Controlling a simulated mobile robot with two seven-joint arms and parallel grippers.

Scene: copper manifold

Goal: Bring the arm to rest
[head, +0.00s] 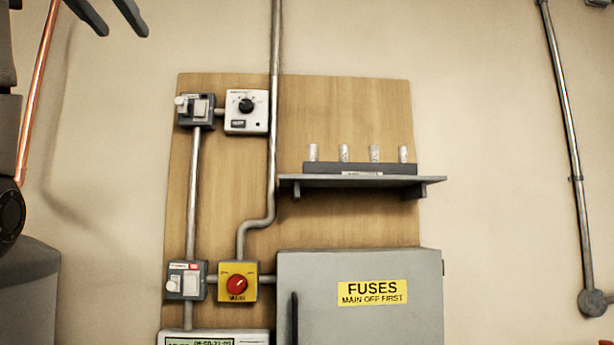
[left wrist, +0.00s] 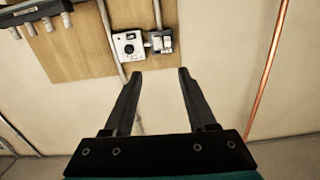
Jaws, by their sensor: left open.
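My left gripper (head: 108,15) shows at the top left of the head view, with its two dark fingers apart. In the left wrist view the left gripper (left wrist: 159,75) is open, with nothing between its fingertips. Beyond the fingertips is the wooden panel (left wrist: 95,65), upside down in that view. The gripper is to the left of the panel (head: 345,110) in the head view and appears clear of it. Part of my left arm runs down the left edge of the head view. My right gripper is in neither view.
The panel carries a grey fuse box (head: 360,325), a yellow switch with a red knob (head: 237,283), a dial unit (head: 247,107) and a shelf (head: 350,181) with several small cylinders. A copper pipe (head: 42,85) runs at the left.

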